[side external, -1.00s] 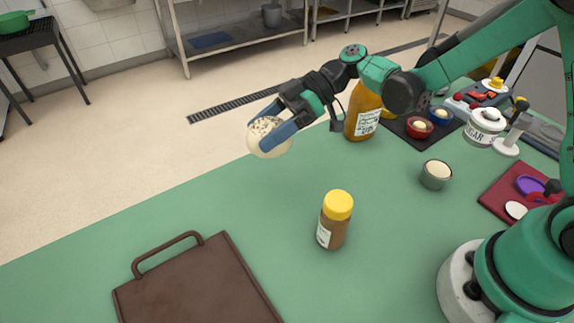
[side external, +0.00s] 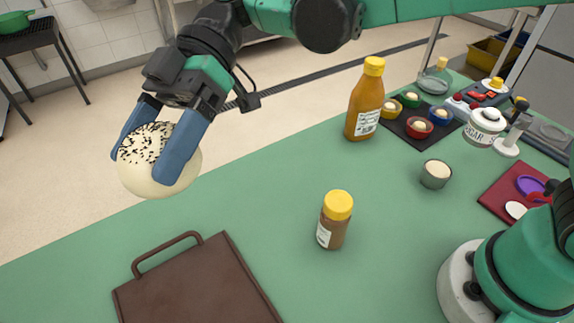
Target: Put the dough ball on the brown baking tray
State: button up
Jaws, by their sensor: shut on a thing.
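The dough ball (side external: 142,172) is pale and round with dark specks on top. My gripper (side external: 158,150) is shut on it, one blue finger on each side, and holds it up in the air. In the picture it shows above and left of the tray's handle. The brown baking tray (side external: 200,285) lies flat on the green table at the lower left, with a loop handle at its far edge. Its near part is cut off by the frame, and its visible surface is empty.
A spice jar with a yellow lid (side external: 334,220) stands right of the tray. A tall amber bottle (side external: 365,100) stands farther back. A small grey cup (side external: 435,174), a sugar jar (side external: 484,127) and a dark mat with several coloured bowls (side external: 408,127) are at the right. The table's middle (side external: 270,200) is clear.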

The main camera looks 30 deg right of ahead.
jog(key=s+a+n+g+h, duration=0.2)
jog(key=s+a+n, duration=0.1)
jog(key=s+a, duration=0.2)
send_over(193, 314)
jog(key=shift+g, duration=0.3)
notch_tip(193, 314, down, 16)
jog(key=shift+r, duration=0.1)
jog(key=shift+f, duration=2.1)
